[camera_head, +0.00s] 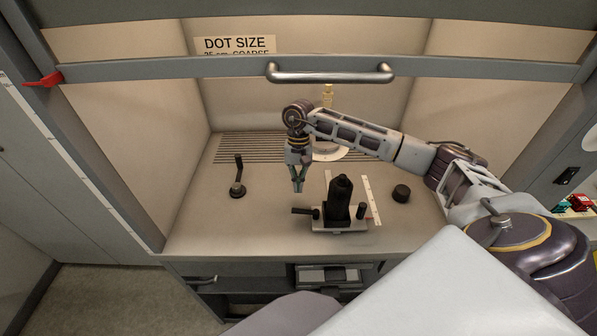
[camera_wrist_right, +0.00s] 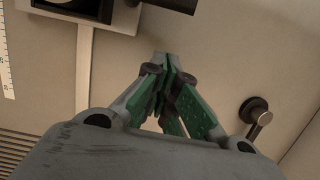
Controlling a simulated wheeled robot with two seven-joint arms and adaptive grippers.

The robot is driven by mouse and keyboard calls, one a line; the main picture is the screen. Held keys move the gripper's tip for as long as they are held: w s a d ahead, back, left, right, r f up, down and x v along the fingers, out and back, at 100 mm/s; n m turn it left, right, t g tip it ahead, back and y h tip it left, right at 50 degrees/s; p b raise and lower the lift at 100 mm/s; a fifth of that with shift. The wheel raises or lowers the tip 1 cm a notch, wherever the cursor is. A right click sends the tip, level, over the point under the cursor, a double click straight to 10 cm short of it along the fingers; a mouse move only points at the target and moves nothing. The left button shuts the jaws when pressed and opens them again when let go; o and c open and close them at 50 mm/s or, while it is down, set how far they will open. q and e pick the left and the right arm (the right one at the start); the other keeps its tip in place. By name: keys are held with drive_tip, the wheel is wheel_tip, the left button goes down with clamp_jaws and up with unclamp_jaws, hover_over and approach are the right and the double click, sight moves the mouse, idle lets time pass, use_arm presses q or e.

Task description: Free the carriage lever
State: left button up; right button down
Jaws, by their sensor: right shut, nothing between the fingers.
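A dark upright carriage-like body (camera_head: 339,196) stands on a light base plate (camera_head: 340,226) at the front middle of the work surface, with a short dark lever (camera_head: 304,211) sticking out at its left. A separate dark crank-like lever (camera_head: 238,178) stands upright from a round foot on the left of the surface; it also shows at the right of the right wrist view (camera_wrist_right: 257,118). I cannot tell from its look which is the carriage lever. My right gripper (camera_head: 298,189) is shut and empty, pointing down above the surface between the two; its green-sided fingers (camera_wrist_right: 165,62) meet. My left gripper is not in view.
A raised sash with a metal handle (camera_head: 330,72) crosses the enclosure's top. A white ruled strip (camera_head: 370,200) and a dark round knob (camera_head: 401,193) lie right of the carriage. A slotted grille (camera_head: 250,147) runs along the back. The surface's left front is clear.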

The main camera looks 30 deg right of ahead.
sight(304, 213)
drive_tip(key=shift+s+a+f, duration=0.1)
drive_tip(key=shift+s+f, duration=0.1)
drive_tip(key=shift+f, duration=0.35)
drive_tip(key=shift+s+a+f+p, duration=0.1)
drive_tip(key=shift+s+a+p, duration=0.55)
drive_tip(key=shift+s, duration=0.35)
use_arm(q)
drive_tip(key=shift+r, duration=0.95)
use_arm(e)
drive_tip(key=shift+s+a+f, duration=0.15)
drive_tip(key=shift+s+a, duration=0.25)
drive_tip(key=shift+s, duration=0.1)
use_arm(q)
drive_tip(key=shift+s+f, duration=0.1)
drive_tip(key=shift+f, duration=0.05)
use_arm(e)
drive_tip(key=shift+f, duration=0.1)
drive_tip(key=shift+s, duration=0.1)
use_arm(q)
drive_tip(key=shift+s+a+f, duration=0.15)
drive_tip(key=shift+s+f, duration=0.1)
use_arm(e)
drive_tip(key=shift+a+n, duration=0.15)
drive_tip(key=shift+n, duration=0.15)
